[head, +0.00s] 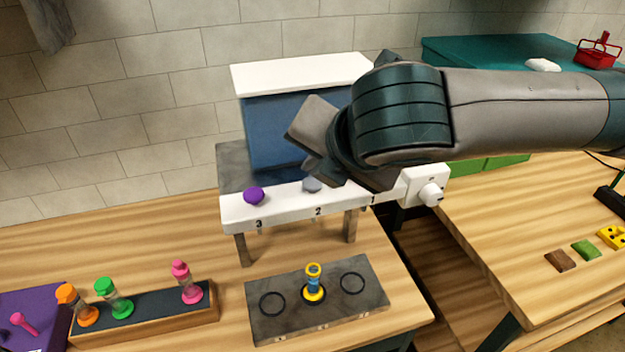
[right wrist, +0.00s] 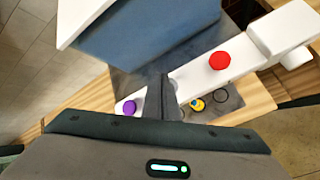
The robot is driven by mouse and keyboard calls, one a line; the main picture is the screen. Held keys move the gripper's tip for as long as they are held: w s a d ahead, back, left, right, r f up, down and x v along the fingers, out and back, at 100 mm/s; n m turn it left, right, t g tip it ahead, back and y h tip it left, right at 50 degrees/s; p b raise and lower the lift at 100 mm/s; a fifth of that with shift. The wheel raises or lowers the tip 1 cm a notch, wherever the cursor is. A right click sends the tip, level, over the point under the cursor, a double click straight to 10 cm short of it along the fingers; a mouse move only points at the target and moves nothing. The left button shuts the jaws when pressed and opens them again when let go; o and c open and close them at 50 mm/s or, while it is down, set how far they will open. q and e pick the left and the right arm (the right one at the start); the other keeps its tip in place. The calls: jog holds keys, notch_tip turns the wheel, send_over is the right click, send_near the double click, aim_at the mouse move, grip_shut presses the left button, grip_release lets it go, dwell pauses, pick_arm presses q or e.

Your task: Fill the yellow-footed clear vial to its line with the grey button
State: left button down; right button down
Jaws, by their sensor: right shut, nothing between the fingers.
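The yellow-footed vial (head: 313,285) stands upright on the middle ring of the grey plate, below the dispenser's front bar. Its middle looks blue and its rim yellow; I cannot make out the line. It also shows in the right wrist view (right wrist: 197,104). The grey button (head: 311,185) sits on the white bar above label 2, partly hidden by my right gripper. My right gripper (head: 322,174) is shut and empty, right at the grey button; I cannot tell whether it touches. In the right wrist view its shut fingers (right wrist: 164,100) cover most of the button.
A purple button (head: 254,196) is to the left on the bar. A red button (right wrist: 220,60) shows in the right wrist view. A wooden rack (head: 145,326) holds orange, green and pink vials at left. The plate's two outer rings are empty. A white dial box (head: 425,186) is at right.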

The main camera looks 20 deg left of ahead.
aim_at(316, 187)
jog(key=shift+f, duration=0.25)
dwell(0.4)
jog(key=shift+f, duration=0.2)
jog(key=shift+f+b, duration=0.6)
dwell(1.0)
jog(key=shift+r, duration=0.15)
jog(key=shift+r+p, duration=0.85)
jog(key=shift+r, duration=0.05)
jog(key=shift+r+p, duration=2.05)
jog(key=shift+r, duration=0.5)
jog(key=shift+f, duration=0.1)
